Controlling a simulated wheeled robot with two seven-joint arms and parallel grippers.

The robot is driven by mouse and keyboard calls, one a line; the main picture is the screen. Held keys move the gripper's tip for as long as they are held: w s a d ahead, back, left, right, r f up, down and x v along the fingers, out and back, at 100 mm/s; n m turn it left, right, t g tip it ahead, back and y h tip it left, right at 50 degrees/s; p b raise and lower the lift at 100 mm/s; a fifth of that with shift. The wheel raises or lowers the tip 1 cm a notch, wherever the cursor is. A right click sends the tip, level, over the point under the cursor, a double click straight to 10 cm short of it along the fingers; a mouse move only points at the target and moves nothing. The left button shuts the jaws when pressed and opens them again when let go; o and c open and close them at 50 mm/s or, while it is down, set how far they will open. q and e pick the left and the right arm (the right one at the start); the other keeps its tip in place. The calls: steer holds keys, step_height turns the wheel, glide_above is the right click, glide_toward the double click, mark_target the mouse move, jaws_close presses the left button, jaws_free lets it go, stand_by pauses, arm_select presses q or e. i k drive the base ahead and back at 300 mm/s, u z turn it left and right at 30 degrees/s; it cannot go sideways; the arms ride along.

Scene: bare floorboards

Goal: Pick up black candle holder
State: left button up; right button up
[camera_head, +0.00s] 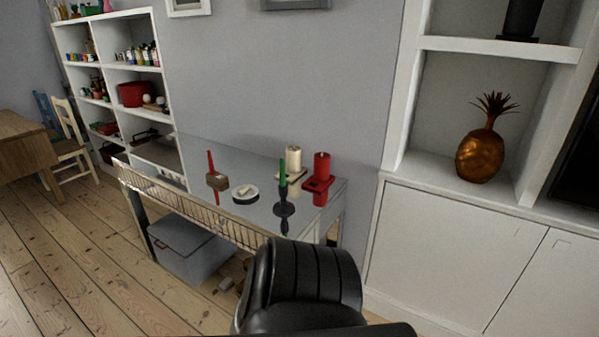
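The black candle holder (284,209) stands upright on a shiny, reflective table (255,163) and holds a thin green candle (283,172). Its dish-like base and narrow stem show, with a dark reflection below it. It is near the table's front edge, toward the right end. Neither of my grippers is in view, so their distance from the holder cannot be seen.
Cabinets (445,250) line the right; floor is open at left.

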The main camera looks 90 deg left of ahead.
mark_target(283, 208)
steer(key=u, duration=0.5)
steer(key=i, duration=0.75)
steer(key=u, duration=1.4)
steer(key=i, duration=0.5)
steer(key=u, duration=0.45)
